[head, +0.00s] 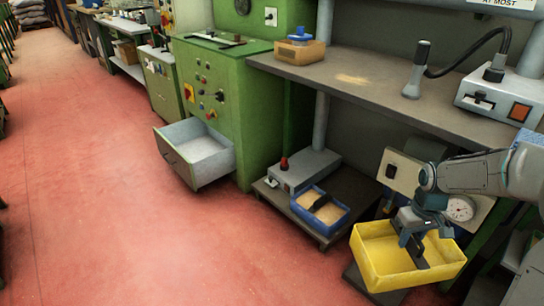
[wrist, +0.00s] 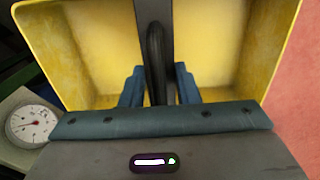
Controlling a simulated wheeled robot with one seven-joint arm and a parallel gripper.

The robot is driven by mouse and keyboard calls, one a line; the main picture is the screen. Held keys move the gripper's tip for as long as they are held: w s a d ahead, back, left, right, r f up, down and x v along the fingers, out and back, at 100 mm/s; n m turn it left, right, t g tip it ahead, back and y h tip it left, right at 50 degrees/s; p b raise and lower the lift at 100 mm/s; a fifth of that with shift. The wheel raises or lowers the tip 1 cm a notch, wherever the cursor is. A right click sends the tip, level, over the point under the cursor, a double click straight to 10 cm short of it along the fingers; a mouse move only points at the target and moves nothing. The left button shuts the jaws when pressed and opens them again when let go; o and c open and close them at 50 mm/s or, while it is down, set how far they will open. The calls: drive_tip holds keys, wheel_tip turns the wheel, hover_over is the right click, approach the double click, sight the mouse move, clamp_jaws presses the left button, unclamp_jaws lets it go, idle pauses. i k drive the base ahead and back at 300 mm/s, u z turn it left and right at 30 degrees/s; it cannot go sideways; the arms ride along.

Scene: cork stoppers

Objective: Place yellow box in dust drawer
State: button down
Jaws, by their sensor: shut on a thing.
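The yellow box (head: 372,262) is an open-topped bin with a dark handle bar across its middle, in the lower right of the head view. My gripper (head: 413,246) is shut on that handle from above. In the wrist view the yellow box (wrist: 68,50) fills the top, and my gripper's blue fingers (wrist: 158,85) close on the black handle. The dust drawer (head: 204,160) is a grey drawer pulled out at the foot of the green cabinet, left of the box. Its visible inside looks empty.
A blue box (head: 339,221) of tan material sits on a low shelf between the drawer and the yellow box. The workbench (head: 390,92) overhangs that shelf. A dial gauge (head: 460,208) is behind my gripper. The red floor (head: 110,220) in front is clear.

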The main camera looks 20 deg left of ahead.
sight(195, 161)
drive_tip(key=u, duration=2.55)
drive_tip(key=i, duration=4.2)
drive_tip(key=z, duration=2.65)
drive_tip(key=i, duration=0.4)
